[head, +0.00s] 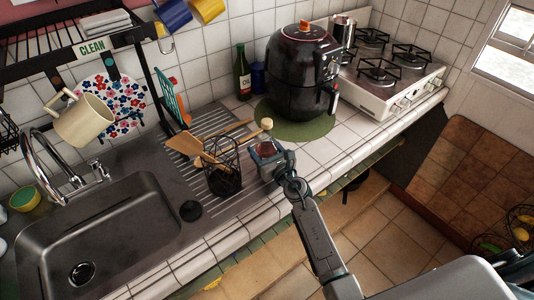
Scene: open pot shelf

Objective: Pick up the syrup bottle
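My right gripper (264,158) is at this object, above the counter edge. Whether its fingers are closed on the object cannot be made out. A dark green bottle (242,74) with a pale label reading OIL stands upright at the back wall, apart from the gripper. My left gripper is not in view.
A black air fryer (302,70) stands on a green mat (282,130) beside the stove (386,89). Wooden utensils (190,146) stick out of the wire holder. A metal sink (105,240) lies left, with a cream mug (83,121) above. Tiled counter (350,128) is clear right of the gripper.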

